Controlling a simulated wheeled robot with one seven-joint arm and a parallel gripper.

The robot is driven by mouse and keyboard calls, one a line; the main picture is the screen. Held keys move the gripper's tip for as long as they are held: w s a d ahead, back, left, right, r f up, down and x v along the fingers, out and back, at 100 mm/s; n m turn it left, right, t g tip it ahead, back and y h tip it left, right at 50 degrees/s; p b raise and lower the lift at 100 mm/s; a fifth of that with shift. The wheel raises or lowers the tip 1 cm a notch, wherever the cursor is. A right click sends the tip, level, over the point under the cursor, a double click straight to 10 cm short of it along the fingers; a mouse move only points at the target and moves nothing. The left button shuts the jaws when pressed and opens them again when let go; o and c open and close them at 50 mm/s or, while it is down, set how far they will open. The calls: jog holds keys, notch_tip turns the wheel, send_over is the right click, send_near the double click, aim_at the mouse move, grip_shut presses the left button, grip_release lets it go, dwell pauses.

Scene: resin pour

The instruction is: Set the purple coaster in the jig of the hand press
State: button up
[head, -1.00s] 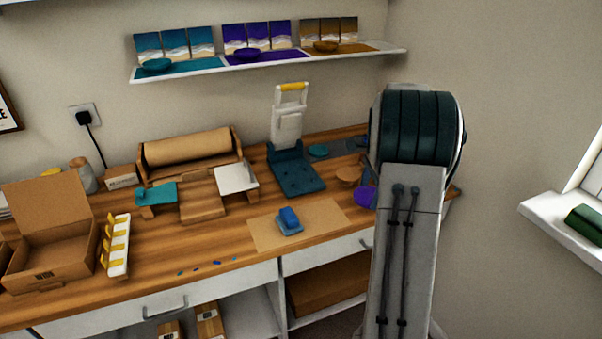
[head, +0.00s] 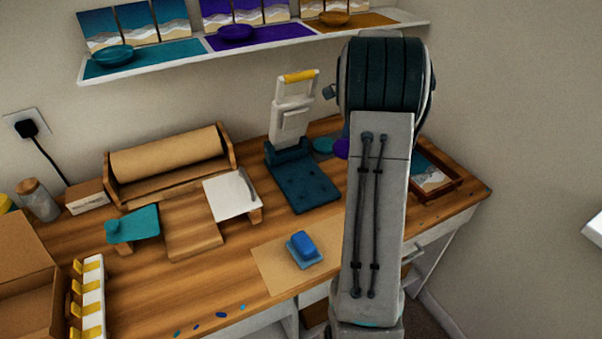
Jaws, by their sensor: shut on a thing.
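The purple coaster (head: 342,148) shows only as a sliver at the left edge of my arm, beside a teal coaster (head: 322,146). The arm hides the rest, and I cannot tell whether the purple coaster is held or resting. The hand press (head: 293,115) stands at the back of the bench with its white lever up and its yellow handle (head: 300,76) on top. Its dark teal base (head: 303,184), where the jig is, looks empty. My gripper is hidden behind my arm, which stands right of the press.
A blue block on a lighter base (head: 304,250) sits on a brown sheet (head: 269,267) in front of the press. A wooden tray with a picture (head: 433,178) lies right of my arm. A paper roll holder (head: 168,160) and a white plate (head: 231,194) stand left.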

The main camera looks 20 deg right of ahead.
send_over(307, 185)
jog(key=f, duration=0.6)
jog(key=shift+d+f, duration=0.25)
jog(key=shift+f, duration=0.1)
jog(key=shift+f+p, duration=0.35)
jog(key=shift+f, duration=1.65)
jog(key=shift+f, duration=0.15)
jog(key=o, duration=1)
